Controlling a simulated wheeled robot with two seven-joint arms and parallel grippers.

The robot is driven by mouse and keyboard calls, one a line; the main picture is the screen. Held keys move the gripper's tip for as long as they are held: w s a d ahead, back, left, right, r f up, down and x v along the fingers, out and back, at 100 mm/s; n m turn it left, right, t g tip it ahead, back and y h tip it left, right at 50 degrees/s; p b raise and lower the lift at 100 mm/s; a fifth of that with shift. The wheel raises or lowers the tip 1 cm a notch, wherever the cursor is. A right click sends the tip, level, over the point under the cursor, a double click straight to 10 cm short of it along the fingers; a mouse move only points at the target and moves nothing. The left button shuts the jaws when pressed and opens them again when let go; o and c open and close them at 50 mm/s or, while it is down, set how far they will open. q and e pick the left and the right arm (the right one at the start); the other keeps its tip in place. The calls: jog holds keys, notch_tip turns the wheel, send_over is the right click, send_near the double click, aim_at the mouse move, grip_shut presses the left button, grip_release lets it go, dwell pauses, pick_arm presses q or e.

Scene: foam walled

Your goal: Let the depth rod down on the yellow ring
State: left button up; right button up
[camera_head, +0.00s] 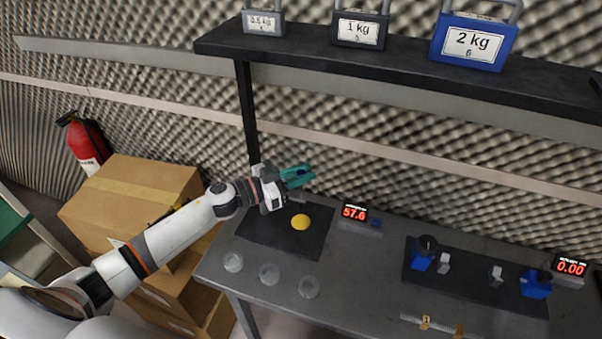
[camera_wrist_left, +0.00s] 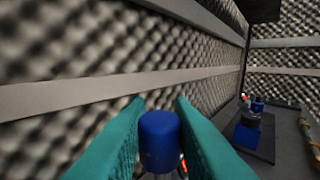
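The yellow ring (camera_head: 301,222) lies on a dark mat on the grey table, below my left gripper in the head view. My left gripper (camera_head: 299,175), with teal fingers, is above the mat's back part. In the left wrist view, a blue cylindrical knob (camera_wrist_left: 160,140) fills the gap between its fingers, and they appear shut on it. The knob seems to be the top of the depth rod; the rod below it is mostly hidden. A display (camera_head: 354,213) beside the mat reads 57.6. My right gripper is not in view.
Three clear round dishes (camera_head: 269,273) stand along the table's front left. A second dark mat (camera_head: 480,290) holds blue and grey pieces, by a display (camera_head: 570,267) reading 0.00. A shelf (camera_head: 400,65) with weights overhangs the back. Cardboard boxes (camera_head: 140,200) stand at left.

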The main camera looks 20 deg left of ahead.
aim_at(300, 196)
pick_arm(q)
jog(key=shift+f+b, duration=0.75)
jog(key=shift+f, duration=0.85)
jog(key=shift+r, duration=0.1)
jog(key=o, duration=0.7)
jog(key=shift+o, duration=0.2)
jog(key=b+v, duration=0.3)
jog(key=v, duration=0.9)
